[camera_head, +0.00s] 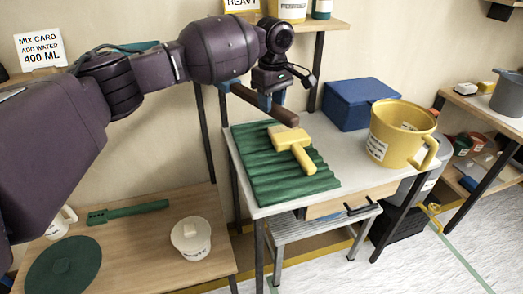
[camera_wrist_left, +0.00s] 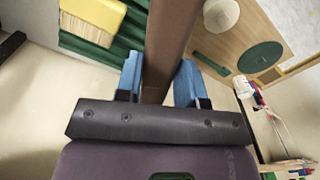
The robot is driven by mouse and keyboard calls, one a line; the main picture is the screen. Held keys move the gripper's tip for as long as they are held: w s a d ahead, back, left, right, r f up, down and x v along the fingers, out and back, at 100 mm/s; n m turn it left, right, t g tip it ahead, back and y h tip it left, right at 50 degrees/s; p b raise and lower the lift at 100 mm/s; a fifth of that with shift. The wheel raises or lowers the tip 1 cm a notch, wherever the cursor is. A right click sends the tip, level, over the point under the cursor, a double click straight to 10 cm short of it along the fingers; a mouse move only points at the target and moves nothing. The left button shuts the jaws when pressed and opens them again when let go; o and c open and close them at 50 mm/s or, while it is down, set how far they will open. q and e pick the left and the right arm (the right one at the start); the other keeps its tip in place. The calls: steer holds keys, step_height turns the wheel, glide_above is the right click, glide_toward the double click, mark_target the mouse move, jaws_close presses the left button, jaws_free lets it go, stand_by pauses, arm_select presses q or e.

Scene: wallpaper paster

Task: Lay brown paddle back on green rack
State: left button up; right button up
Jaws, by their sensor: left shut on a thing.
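My left gripper (camera_head: 254,93) reaches in from the left and is shut on the brown paddle (camera_head: 284,115). Its blue fingers (camera_wrist_left: 160,76) clasp the brown paddle (camera_wrist_left: 172,30) from both sides in the left wrist view. The paddle appears raised over the back part of the ridged green rack (camera_head: 265,178), though the exact gap cannot be told. The green rack (camera_wrist_left: 132,25) also shows behind it in the wrist view. A yellow brush (camera_head: 291,140) lies on the rack in front of the paddle. My right gripper is not in view.
A yellow bucket (camera_head: 385,145) and a blue box (camera_head: 350,107) stand right of the rack on the grey table (camera_head: 345,165). A lower wooden table (camera_head: 140,255) holds a white tub (camera_head: 190,240), a green disc (camera_head: 65,270) and a green tool (camera_head: 130,211). A shelf (camera_head: 335,25) hangs behind.

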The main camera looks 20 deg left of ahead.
arm_select(q)
steer(key=b, duration=0.4)
glide_above(269, 168)
step_height(269, 168, down, 16)
steer(key=shift+d+r, duration=0.1)
steer(key=shift+r, duration=0.15)
step_height(269, 168, down, 4)
steer(key=shift+s+f+b, duration=0.1)
steer(key=shift+b, duration=0.35)
steer(key=shift+f, duration=0.1)
steer(key=o, duration=1)
steer(key=shift+o, duration=0.2)
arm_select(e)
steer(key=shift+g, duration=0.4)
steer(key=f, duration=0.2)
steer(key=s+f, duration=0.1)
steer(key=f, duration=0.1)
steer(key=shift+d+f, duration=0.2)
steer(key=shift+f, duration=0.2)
arm_select(q)
steer(key=shift+r, duration=0.2)
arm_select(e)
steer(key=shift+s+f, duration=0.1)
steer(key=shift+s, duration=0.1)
